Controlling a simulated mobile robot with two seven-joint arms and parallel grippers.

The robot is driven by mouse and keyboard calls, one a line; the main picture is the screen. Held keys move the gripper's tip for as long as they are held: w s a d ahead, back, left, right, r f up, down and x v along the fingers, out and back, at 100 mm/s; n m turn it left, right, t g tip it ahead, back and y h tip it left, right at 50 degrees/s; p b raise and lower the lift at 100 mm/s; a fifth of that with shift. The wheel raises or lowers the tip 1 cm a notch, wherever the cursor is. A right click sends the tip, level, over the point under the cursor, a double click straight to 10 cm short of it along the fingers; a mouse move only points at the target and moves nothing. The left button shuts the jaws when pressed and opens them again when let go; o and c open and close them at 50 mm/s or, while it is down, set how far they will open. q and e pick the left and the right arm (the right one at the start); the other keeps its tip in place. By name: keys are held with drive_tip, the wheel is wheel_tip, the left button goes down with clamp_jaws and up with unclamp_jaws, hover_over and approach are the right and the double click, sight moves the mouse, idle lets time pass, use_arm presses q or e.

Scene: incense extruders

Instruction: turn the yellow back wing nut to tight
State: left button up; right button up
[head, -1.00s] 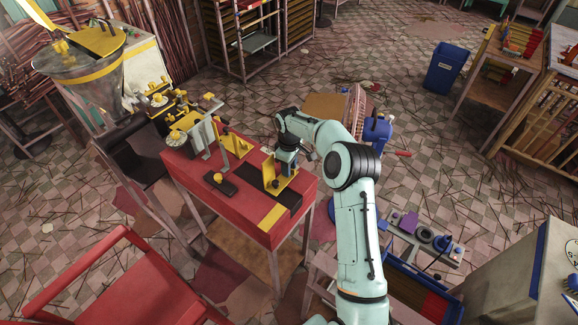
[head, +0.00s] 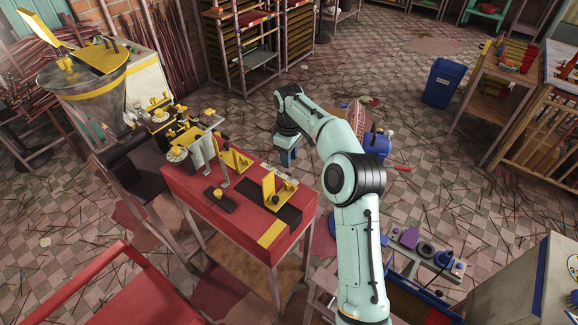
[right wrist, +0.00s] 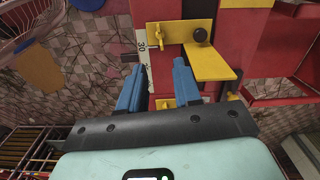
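Two upright yellow brackets stand on the red table (head: 180,180): one farther back (head: 236,160) and one nearer the front right (head: 270,190). Small fittings on them are too small in the head view to tell which is the back wing nut. My right gripper (head: 287,157) hangs just beyond the table's back right edge, apart from the brackets. In the right wrist view its two blue fingers (right wrist: 157,88) are spread with nothing between them. Ahead of them is a yellow bracket (right wrist: 208,63) with a small knob-like fitting (right wrist: 200,35). My left gripper is not in view.
A pale strip marked 30 (right wrist: 143,48) runs beside the bracket. A low black block with a yellow knob (head: 218,195) sits on the table.

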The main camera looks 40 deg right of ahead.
sight(293, 186)
drive_tip(key=shift+r, duration=0.4)
